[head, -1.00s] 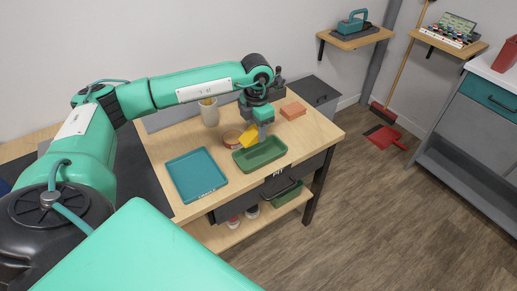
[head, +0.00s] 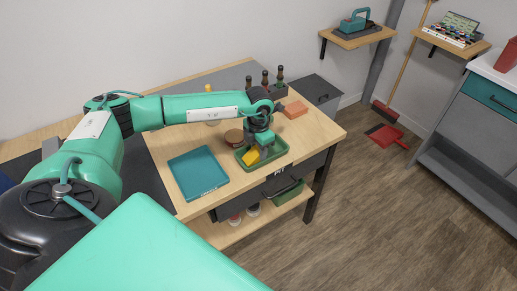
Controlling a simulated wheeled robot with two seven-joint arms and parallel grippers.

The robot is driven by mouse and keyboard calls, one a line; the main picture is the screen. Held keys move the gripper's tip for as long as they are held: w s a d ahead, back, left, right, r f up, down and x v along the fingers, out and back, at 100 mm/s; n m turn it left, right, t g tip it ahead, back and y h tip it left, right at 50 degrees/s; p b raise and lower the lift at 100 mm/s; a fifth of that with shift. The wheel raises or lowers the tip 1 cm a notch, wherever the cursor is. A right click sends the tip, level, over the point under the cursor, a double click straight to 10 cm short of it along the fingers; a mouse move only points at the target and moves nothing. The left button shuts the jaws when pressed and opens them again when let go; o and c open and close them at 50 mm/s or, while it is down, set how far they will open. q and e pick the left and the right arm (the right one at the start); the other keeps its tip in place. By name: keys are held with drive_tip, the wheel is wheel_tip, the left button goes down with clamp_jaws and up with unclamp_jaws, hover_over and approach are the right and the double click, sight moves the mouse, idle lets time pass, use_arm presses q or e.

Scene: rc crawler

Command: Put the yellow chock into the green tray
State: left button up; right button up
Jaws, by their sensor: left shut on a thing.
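The yellow chock (head: 251,157) is low inside the outline of the green tray (head: 271,157), toward its left half. I cannot tell whether it touches the tray floor. The green tray sits near the front edge of the wooden table. My left gripper (head: 260,153) points down over the tray and is shut on the chock. The fingertips are small and partly hidden by the gripper body. My right gripper is not in view.
A flat teal tray (head: 198,174) lies left of the green tray. A brown round container (head: 234,137) stands just behind it. Bare tabletop (head: 316,130) shows on the right.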

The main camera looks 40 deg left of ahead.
use_arm(q)
drive_tip(key=shift+f, duration=0.1)
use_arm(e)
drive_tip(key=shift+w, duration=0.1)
use_arm(q)
drive_tip(key=o, duration=0.7)
drive_tip(key=shift+o, duration=0.3)
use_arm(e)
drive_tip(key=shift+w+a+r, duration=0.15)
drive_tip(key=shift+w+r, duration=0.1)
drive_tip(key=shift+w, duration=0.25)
